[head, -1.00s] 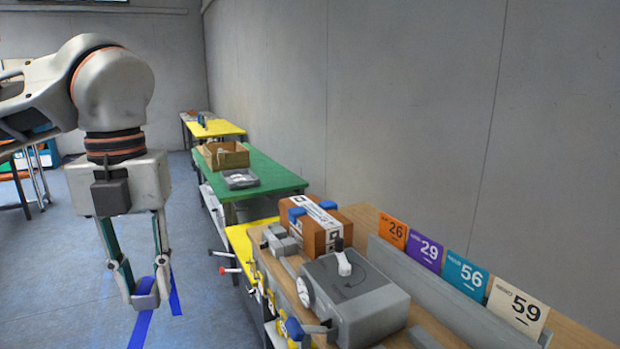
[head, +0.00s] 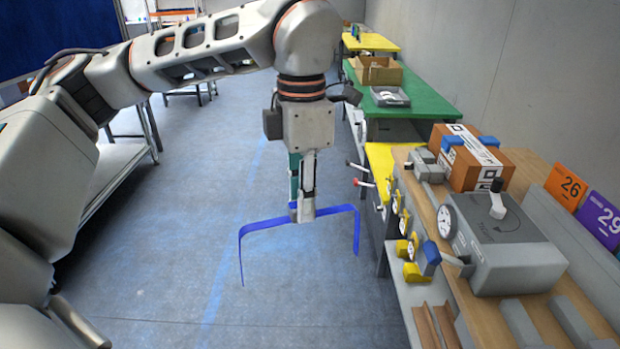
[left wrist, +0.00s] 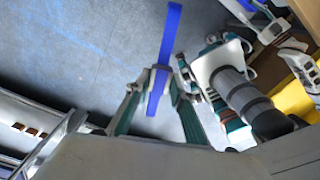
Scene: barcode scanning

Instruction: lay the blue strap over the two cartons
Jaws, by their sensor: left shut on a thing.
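My left gripper (head: 302,213) is shut on the blue strap (head: 270,223) near its middle and holds it above the floor. The strap's two ends bend down, one on each side of the fingers. In the left wrist view the strap (left wrist: 173,35) runs between the left fingertips (left wrist: 158,78). Brown carton stock (head: 458,175) with a white printed band and blue pieces on top stands on the bench to the right, apart from the strap. From here I cannot clearly separate the two cartons.
The wooden bench (head: 425,190) carries a grey machine (head: 505,245) with a handwheel in front of the cartons. A green table (head: 425,98) stands farther back. The floor below the strap is clear.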

